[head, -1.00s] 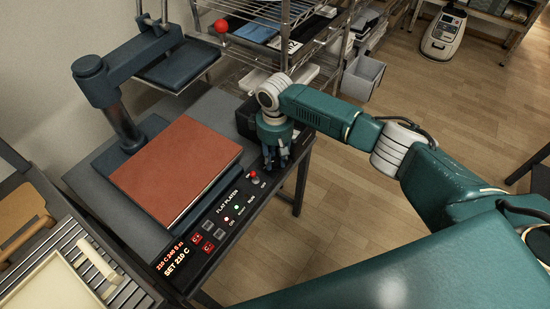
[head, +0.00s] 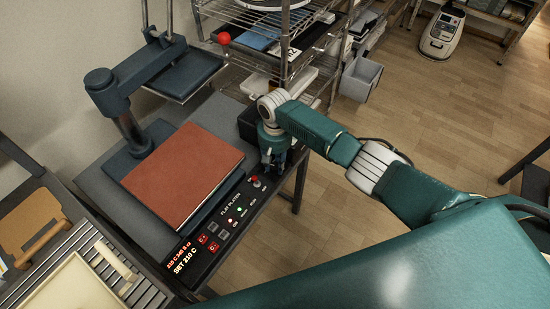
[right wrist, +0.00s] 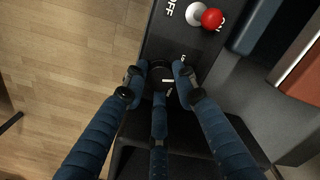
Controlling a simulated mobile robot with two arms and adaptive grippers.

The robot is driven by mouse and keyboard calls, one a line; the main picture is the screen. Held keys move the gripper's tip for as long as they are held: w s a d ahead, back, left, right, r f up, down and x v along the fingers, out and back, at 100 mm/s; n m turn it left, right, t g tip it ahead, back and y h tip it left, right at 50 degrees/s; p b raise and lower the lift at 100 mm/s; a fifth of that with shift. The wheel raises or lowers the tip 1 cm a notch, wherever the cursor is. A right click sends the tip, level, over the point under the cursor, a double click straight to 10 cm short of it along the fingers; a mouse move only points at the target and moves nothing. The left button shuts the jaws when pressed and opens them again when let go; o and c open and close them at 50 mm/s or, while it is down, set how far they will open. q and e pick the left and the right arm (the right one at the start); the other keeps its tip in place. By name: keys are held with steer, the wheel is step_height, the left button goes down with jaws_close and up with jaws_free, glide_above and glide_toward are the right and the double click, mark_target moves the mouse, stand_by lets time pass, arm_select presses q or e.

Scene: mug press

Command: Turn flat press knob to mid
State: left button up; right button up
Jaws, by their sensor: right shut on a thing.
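The flat press has a black control panel (head: 215,235) along its front edge, marked FLAT PLATEN. The dark round knob (right wrist: 167,82) with a pale pointer line is at the panel's far end in the right wrist view. My right gripper (right wrist: 160,78) has its three blue fingers closed around this knob, covering part of its rim. In the head view the right gripper (head: 273,163) points down onto the panel's far end and hides the knob. The lettering around the knob is too covered to read fully. My left gripper is not in view.
A red-tipped toggle switch (right wrist: 210,18) stands beside the knob. A brown-red slab (head: 185,175) lies on the press bed, and the press head (head: 180,75) is swung aside. A wire shelf (head: 290,40) stands behind. Open floor (head: 400,110) lies to the right.

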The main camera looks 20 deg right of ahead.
mark_target(275, 166)
steer(key=shift+s+m+p, duration=0.15)
steer(key=shift+m+p, duration=0.8)
steer(key=shift+m, duration=0.65)
steer(key=o, duration=1.2)
steer(key=shift+c, duration=0.2)
steer(key=shift+r, duration=0.1)
step_height(275, 166, up, 12)
